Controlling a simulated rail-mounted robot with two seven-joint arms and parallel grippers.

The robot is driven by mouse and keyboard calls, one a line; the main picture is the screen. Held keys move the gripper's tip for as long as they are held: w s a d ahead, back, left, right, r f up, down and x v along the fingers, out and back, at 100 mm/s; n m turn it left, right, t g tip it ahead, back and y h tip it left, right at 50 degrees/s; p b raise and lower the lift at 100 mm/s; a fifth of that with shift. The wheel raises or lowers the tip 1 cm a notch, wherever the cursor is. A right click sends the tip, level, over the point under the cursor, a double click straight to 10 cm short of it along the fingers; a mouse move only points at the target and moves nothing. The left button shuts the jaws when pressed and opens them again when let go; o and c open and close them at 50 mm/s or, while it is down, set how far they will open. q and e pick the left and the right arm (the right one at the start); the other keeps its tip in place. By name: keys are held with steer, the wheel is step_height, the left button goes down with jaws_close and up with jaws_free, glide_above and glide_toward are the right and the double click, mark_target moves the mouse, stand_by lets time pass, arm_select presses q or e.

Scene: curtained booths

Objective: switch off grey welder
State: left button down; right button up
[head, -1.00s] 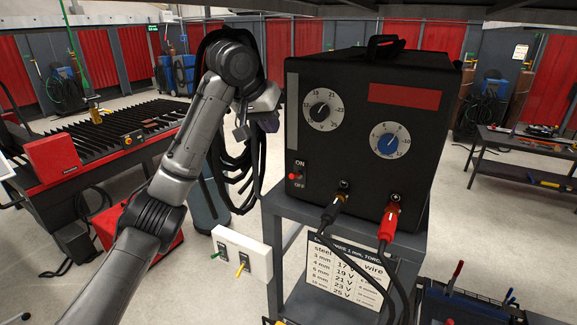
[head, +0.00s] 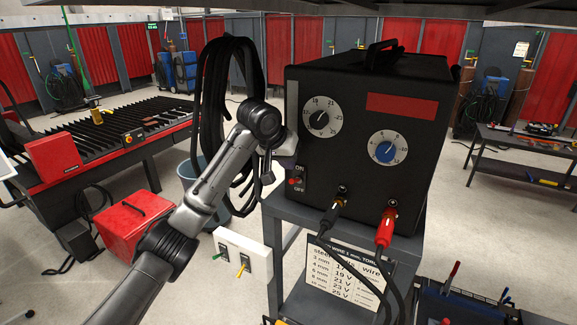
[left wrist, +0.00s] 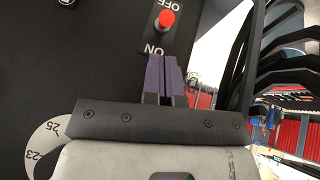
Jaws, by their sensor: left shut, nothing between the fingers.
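The welder (head: 385,110) looks dark, nearly black, and stands on a grey cart. Its red-tipped switch (head: 292,181) is at the lower left of the front panel, with ON above and OFF below. My left gripper (head: 288,162) is at the panel's left edge, just above the switch. In the left wrist view the purple fingers of my left gripper (left wrist: 166,78) are together and empty, near the ON label. The red switch tip (left wrist: 166,19) is a short gap beyond them, beside the OFF label. I cannot tell which way the switch is set. My right gripper is not in view.
A white dial (head: 321,117) and a blue knob (head: 388,150) are on the panel. Black and red cable plugs (head: 384,234) stick out below. A coiled black hose (head: 212,100) hangs behind my left arm. A white box with small levers (head: 241,258) is left of the cart.

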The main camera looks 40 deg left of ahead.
mark_target(295, 180)
arm_select(q)
steer(key=f, duration=0.2)
steer(key=shift+s+d+f+p, duration=0.3)
steer(key=shift+p, duration=0.05)
